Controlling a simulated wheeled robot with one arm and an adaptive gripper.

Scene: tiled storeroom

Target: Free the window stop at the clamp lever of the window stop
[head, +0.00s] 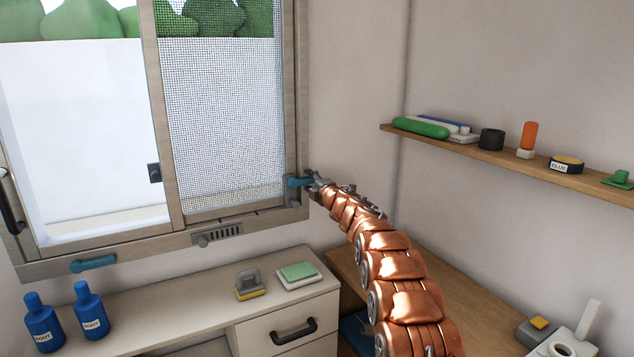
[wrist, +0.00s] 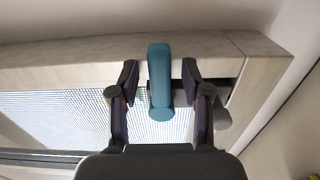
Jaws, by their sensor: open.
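A blue lever (head: 298,182) sits at the lower right corner of the window frame. It also shows in the wrist view (wrist: 159,80), with a rounded end over the frame's rail. My gripper (head: 316,184) is at this lever. In the wrist view my gripper (wrist: 160,70) is open, with one finger on each side of the lever and a visible gap on both sides. A grey knob-like part (wrist: 222,114) shows to the right of the fingers. The stop's body behind the lever is mostly hidden by my gripper.
A second blue handle (head: 93,263) is on the lower left of the frame, and a grey slotted vent (head: 218,235) is on its sill. Below stand blue bottles (head: 90,310), a scrubbing block (head: 250,285) and a green sponge (head: 298,271). A shelf (head: 480,153) is at right.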

